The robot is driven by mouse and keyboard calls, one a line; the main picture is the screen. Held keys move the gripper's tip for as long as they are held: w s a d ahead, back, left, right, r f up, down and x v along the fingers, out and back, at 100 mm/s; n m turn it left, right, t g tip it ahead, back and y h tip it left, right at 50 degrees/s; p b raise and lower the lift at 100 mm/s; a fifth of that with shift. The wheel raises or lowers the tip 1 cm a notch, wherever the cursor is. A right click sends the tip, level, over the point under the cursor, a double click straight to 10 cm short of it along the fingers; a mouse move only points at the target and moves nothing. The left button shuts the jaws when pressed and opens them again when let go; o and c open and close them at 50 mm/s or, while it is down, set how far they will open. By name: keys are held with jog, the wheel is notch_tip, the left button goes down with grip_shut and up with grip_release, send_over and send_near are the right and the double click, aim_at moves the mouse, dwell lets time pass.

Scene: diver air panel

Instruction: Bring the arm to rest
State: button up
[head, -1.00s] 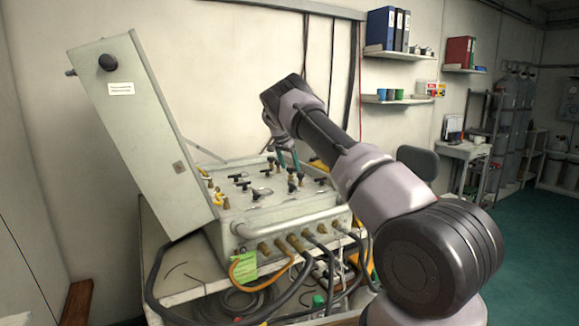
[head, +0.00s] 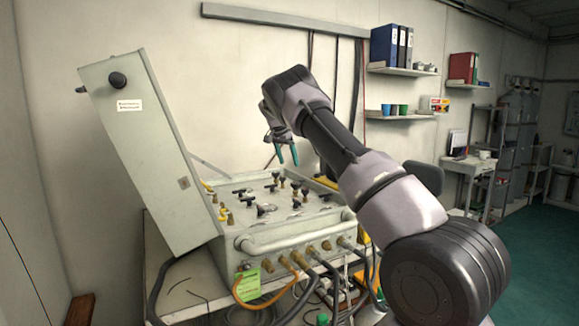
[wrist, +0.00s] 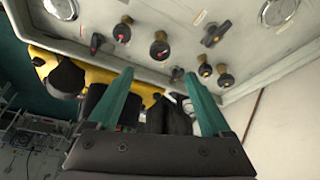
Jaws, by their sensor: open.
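My gripper (head: 287,155) is open and empty, with two teal fingers pointing down. It hangs above the back right part of the air panel (head: 290,227), apart from it. In the wrist view the two teal fingers (wrist: 155,105) are spread, with nothing between them in their grip. The wrist view also shows the panel face (wrist: 185,22) with several knobs and round gauges. My arm reaches in from the lower right of the head view.
The panel's lid (head: 150,155) stands open and tilted at the left. Hoses (head: 330,270) hang from the panel's front over the bench. Shelves with binders (head: 391,47) and cups (head: 395,109) are on the back wall. Green floor is clear at the right.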

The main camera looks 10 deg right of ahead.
jog(key=s+d+r+t+y, duration=0.1)
jog(key=s+d+r+y, duration=0.15)
jog(key=s+r, duration=0.55)
jog(key=s+d+r+y, duration=0.1)
jog(key=s+d+r, duration=0.2)
jog(key=s+r, duration=0.5)
jog(key=s+a+r+n+t+y, duration=0.1)
jog(key=s+r+n, duration=0.1)
jog(key=s, duration=0.7)
jog(key=s+a+r+n+t+y, duration=0.1)
jog(key=s+a+r, duration=0.15)
jog(key=s, duration=0.65)
jog(key=s+a+f+n, duration=0.1)
jog(key=s+a+f, duration=0.1)
jog(key=s, duration=0.8)
jog(key=s+a+f+n+t, duration=0.1)
jog(key=s+f+n, duration=0.1)
jog(key=s, duration=0.8)
jog(key=shift+s+a+f, duration=0.25)
jog(key=shift+a+f, duration=0.1)
jog(key=shift+f, duration=0.3)
